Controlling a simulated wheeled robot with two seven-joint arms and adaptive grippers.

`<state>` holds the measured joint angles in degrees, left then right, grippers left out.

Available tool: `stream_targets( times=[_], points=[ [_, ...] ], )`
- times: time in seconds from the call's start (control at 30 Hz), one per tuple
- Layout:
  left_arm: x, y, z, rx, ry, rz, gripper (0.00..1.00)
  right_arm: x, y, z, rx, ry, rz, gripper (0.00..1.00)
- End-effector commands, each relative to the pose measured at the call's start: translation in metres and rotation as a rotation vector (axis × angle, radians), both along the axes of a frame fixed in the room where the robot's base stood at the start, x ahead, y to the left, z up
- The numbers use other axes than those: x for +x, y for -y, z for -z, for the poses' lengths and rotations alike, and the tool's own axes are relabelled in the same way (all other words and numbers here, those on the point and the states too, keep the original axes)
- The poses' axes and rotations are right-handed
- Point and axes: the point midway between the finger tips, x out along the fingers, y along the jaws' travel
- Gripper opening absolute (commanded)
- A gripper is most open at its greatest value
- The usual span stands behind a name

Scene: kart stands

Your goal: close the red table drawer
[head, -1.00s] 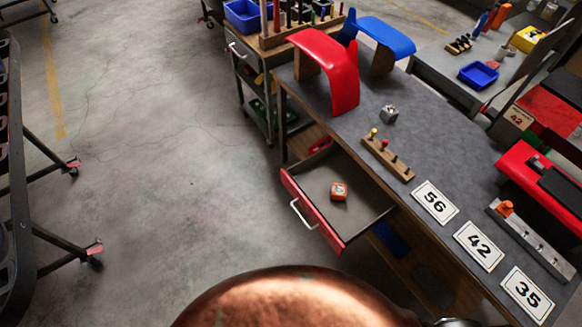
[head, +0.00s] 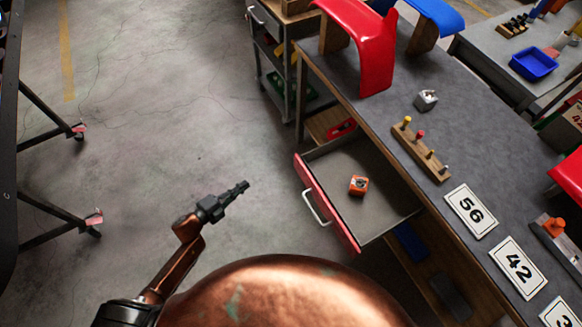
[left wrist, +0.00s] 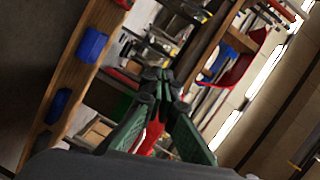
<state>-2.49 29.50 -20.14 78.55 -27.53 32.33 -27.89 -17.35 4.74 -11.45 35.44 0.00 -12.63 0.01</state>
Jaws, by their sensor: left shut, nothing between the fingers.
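The red-fronted table drawer (head: 329,205) is pulled out from the grey-topped table, with its silver handle (head: 316,207) facing left. A small orange block (head: 358,186) lies inside it on the grey drawer floor. My left gripper (head: 243,186) is to the left of the drawer front, apart from it, over the bare floor. It is shut with nothing between its fingers. In the left wrist view, the dark fingertips (left wrist: 158,78) meet, with a red strip seen between the green finger pads. My right gripper is not in view.
The table top (head: 385,118) carries red and blue curved parts (head: 371,45), a pegged wooden strip (head: 421,150) and number cards (head: 471,210). A cart (head: 275,60) stands beyond the table. A dark rack (head: 45,110) stands at the left. The floor between is clear.

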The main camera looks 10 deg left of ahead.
Motion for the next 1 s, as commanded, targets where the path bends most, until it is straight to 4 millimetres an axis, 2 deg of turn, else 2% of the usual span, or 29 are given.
stream_targets(
  times=[0.03,0.1,0.23,0.37,0.87,1.0],
  points=[
    [0.000,0.020,-0.019,0.031,0.087,0.091,0.00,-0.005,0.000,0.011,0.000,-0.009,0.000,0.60],
    [-0.005,0.042,-0.045,0.062,0.184,0.189,0.00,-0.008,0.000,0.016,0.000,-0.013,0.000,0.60],
    [-0.013,0.065,-0.071,0.091,0.280,0.283,0.00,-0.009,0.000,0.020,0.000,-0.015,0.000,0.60],
    [-0.008,0.077,-0.077,0.093,0.297,0.298,0.00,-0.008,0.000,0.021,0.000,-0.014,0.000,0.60],
    [0.049,0.154,-0.075,0.092,0.293,0.292,0.00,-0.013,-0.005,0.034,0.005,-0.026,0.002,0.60],
    [0.060,0.169,-0.075,0.090,0.292,0.291,0.00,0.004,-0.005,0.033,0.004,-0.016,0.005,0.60]
  ],
)
